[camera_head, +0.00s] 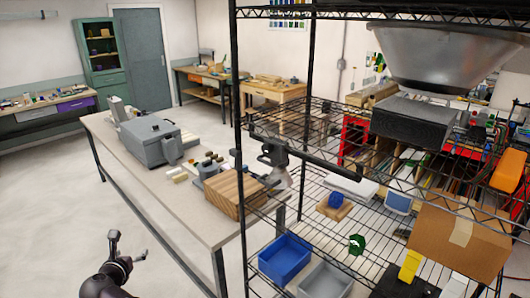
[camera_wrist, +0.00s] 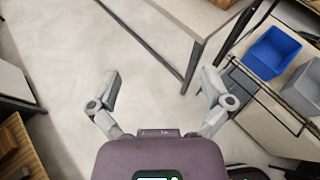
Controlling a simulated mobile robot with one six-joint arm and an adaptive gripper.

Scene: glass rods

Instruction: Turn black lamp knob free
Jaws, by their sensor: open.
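A dark lamp-like fitting (camera_head: 273,152) hangs at the front left post of the wire rack in the head view, with a black bar (camera_head: 322,163) running right from it. I cannot make out the black knob clearly; it is too small or hidden. My gripper (camera_head: 128,246) is low at the lower left of the head view, over the floor and in front of the long table, well apart from the lamp. In the wrist view my gripper (camera_wrist: 161,85) has its two fingers spread wide with bare floor between them. It holds nothing.
The black wire rack (camera_head: 239,120) fills the right side, with a blue bin (camera_head: 285,258) and a grey bin (camera_head: 326,281) low down. The long table (camera_head: 165,185) carries a grey box (camera_head: 150,141) and a wooden block (camera_head: 234,192). Open floor lies left.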

